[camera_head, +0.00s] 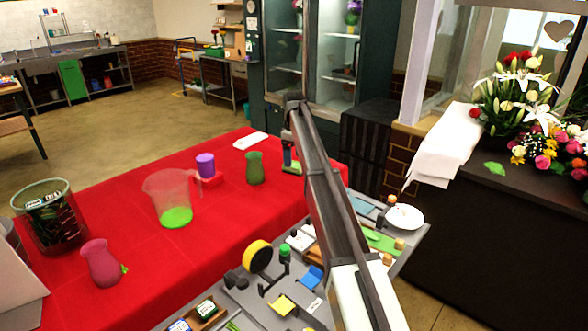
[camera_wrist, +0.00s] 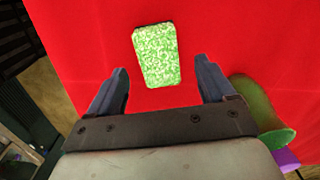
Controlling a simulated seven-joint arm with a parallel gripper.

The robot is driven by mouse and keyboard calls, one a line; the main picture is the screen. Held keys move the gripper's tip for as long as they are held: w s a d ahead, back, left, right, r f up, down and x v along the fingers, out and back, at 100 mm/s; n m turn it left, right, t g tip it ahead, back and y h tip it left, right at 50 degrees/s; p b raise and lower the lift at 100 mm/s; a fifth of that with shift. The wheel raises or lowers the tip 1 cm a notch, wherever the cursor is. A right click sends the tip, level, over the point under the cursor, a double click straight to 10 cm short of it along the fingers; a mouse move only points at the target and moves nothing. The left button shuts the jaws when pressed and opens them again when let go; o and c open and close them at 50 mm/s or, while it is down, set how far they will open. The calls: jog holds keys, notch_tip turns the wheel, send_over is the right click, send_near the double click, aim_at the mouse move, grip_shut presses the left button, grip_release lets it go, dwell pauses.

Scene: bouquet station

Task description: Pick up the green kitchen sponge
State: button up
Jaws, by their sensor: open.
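The green kitchen sponge (camera_wrist: 156,55) is a speckled light-green block lying on the red cloth (camera_wrist: 85,30). In the wrist view it is ahead of my open gripper (camera_wrist: 161,68), roughly in line with the gap between the fingers. Its near end shows between the fingertips, with red cloth on both sides, and nothing is held. In the head view my gripper (camera_head: 288,157) is over the far right part of the red table. A small green patch beside it appears to be the sponge (camera_head: 294,168), mostly hidden by my arm.
A green vase (camera_head: 255,168) stands close left of my gripper; it also shows at right in the wrist view (camera_wrist: 252,100). A purple cup (camera_head: 206,165) and clear pitcher (camera_head: 172,195) are farther left. A cluttered grey table (camera_head: 235,300) lies in front.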

aim_at(294, 163)
notch_tip(294, 163, down, 4)
jog(key=shift+f, duration=0.1)
jog(key=shift+c, duration=0.3)
jog(key=c, duration=1)
